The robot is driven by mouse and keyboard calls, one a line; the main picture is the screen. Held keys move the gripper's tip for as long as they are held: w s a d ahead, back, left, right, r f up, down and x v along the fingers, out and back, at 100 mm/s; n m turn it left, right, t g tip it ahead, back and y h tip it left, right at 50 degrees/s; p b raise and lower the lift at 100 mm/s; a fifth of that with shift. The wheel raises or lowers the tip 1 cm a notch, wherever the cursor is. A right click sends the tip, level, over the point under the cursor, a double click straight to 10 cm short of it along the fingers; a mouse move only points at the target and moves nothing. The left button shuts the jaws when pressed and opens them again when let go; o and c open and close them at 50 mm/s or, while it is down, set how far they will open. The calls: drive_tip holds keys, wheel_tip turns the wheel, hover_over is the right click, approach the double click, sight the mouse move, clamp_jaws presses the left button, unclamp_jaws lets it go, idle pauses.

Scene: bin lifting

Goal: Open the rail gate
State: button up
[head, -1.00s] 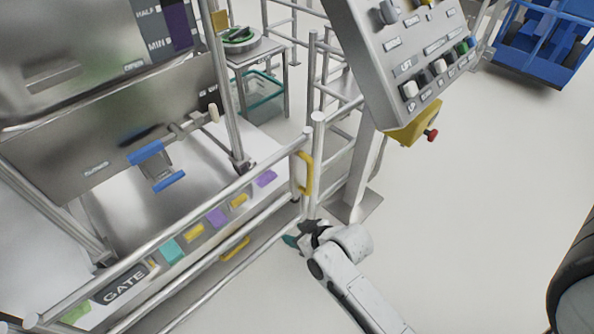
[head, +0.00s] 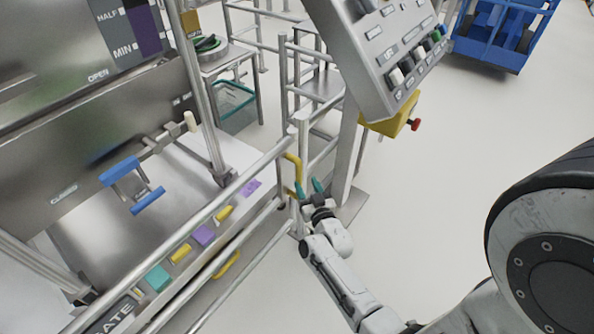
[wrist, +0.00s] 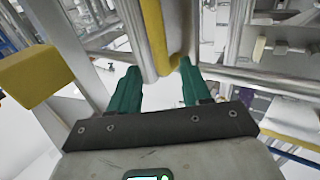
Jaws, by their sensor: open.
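The rail gate (head: 187,238) is a low barrier of metal tubes with a "GATE" sign (head: 112,318) at its lower left in the head view. A yellow handle (head: 297,172) is fixed at its right end, near the post. My gripper (head: 308,188) is open, its two green fingers right by the lower part of the handle. In the wrist view the yellow handle (wrist: 157,35) and a metal tube run down toward the gap between the green fingertips (wrist: 158,75). I cannot tell whether the fingers touch the handle.
A grey control panel (head: 385,50) with a yellow box (head: 392,118) and red button stands close behind my gripper. A machine with a blue handle (head: 133,185) is behind the gate. The floor to the right is clear, with a blue cart (head: 500,35) far back.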

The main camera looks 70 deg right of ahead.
sight(300, 172)
drive_tip(key=b+x, duration=0.1)
drive_tip(key=x, duration=0.7)
drive_tip(key=shift+c, duration=0.5)
clamp_jaws()
